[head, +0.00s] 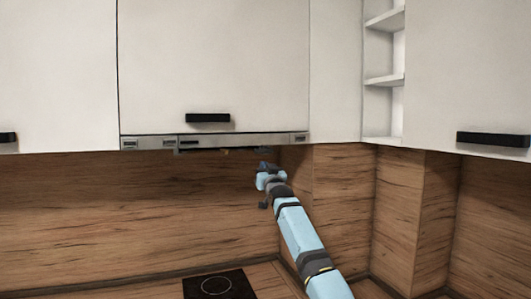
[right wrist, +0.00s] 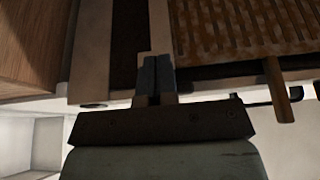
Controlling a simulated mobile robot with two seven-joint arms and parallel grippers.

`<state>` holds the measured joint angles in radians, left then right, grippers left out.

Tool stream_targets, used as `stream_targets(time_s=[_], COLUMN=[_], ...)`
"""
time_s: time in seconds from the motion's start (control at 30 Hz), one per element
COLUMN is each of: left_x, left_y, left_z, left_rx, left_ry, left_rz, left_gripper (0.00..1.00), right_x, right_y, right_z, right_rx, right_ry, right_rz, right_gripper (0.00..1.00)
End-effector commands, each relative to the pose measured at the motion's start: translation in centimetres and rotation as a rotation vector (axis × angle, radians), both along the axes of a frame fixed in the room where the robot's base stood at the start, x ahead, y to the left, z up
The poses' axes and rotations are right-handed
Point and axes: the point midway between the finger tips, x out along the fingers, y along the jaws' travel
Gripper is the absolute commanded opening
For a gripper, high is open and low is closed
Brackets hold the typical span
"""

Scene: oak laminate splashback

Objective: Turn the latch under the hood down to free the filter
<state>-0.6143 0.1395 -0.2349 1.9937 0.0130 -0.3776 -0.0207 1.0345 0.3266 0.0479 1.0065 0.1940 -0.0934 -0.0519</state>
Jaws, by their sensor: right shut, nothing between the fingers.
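The hood (head: 240,140) is a thin metal strip under the white wall cabinet in the head view. Its underside shows in the right wrist view, with a brown slatted filter (right wrist: 245,28) at the upper right. A short brown bar (right wrist: 279,92), which looks like the latch, sticks out past the filter's edge at the right. My right gripper (head: 264,167) is below the hood's right end. In the right wrist view its fingers (right wrist: 154,75) are together and empty, left of the filter and well apart from the bar. My left gripper is not in view.
White cabinets (head: 215,65) with black handles hang above and to both sides. A wood-look splashback (head: 120,205) stands behind, with a boxed corner to the right. A black hob (head: 217,286) lies below. The space left of my arm is clear.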

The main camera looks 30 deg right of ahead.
Motion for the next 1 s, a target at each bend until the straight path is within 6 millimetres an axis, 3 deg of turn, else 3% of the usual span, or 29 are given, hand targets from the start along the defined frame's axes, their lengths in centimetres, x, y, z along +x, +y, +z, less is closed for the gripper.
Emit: stream_targets(time_s=[1.0], left_x=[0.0], left_y=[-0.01], left_z=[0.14], left_rx=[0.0], left_ry=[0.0], left_rz=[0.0], left_gripper=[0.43], right_x=[0.17], right_y=[-0.72], right_z=[-0.21], right_rx=[-0.001], right_ry=[0.0], right_rz=[-0.001], right_gripper=[0.0])
